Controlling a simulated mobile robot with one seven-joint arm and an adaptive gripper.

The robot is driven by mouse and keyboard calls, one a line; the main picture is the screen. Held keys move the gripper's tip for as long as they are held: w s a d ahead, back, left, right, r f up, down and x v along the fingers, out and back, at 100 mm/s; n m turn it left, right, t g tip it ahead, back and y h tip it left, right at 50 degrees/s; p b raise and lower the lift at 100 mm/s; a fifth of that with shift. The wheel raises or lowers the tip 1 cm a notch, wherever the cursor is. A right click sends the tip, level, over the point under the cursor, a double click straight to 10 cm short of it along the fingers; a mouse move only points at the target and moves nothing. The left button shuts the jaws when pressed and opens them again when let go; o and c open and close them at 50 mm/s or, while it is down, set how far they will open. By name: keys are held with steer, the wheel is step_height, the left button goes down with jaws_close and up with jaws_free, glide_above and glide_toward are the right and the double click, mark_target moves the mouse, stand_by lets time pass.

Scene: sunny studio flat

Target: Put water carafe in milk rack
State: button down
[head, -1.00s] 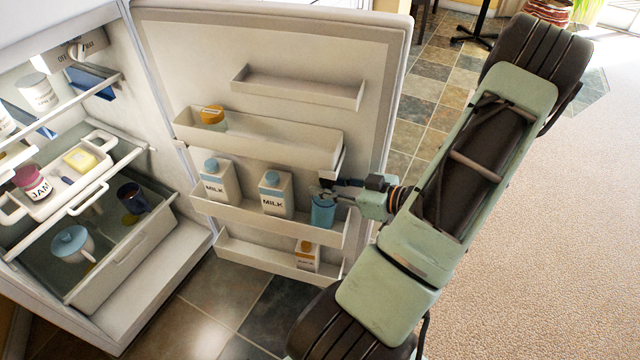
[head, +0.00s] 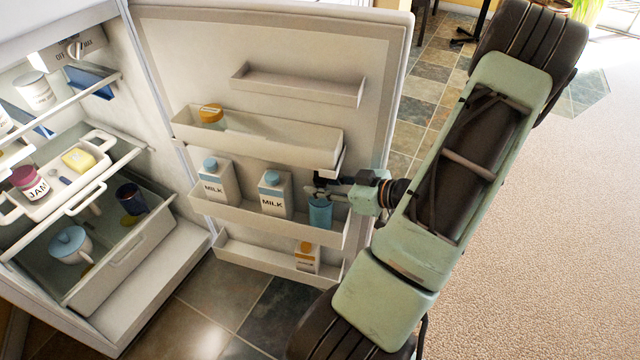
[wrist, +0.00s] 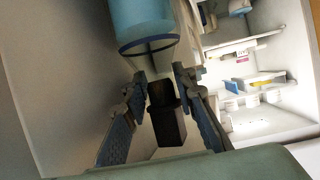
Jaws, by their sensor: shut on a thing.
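The water carafe (head: 320,213) is blue and upright at the right end of the milk rack (head: 250,215), the door shelf that also holds two milk cartons. Its lower end is hidden behind the rack's front wall, so I cannot tell if it touches the rack floor. My gripper (head: 318,189) is at the carafe's top and shut on its narrow clear part. In the wrist view, the blue carafe body (wrist: 142,18) lies just beyond the fingertips (wrist: 160,76).
A milk carton (head: 275,194) stands just left of the carafe, with another milk carton (head: 219,181) farther left. An upper door shelf (head: 270,140) lies close above my gripper. A lower door shelf (head: 265,262) holds a juice carton (head: 306,258).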

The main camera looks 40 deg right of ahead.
steer(key=shift+f, duration=0.2)
steer(key=c, duration=1.9)
jaws_free()
steer(key=shift+r, duration=0.1)
steer(key=shift+r+p+v, duration=0.15)
steer(key=shift+p+v, duration=0.9)
steer(key=shift+v, duration=2.05)
steer(key=shift+r+p+v, duration=0.15)
steer(key=shift+p+v, duration=0.85)
steer(key=shift+v, duration=2.1)
steer(key=shift+w, duration=0.15)
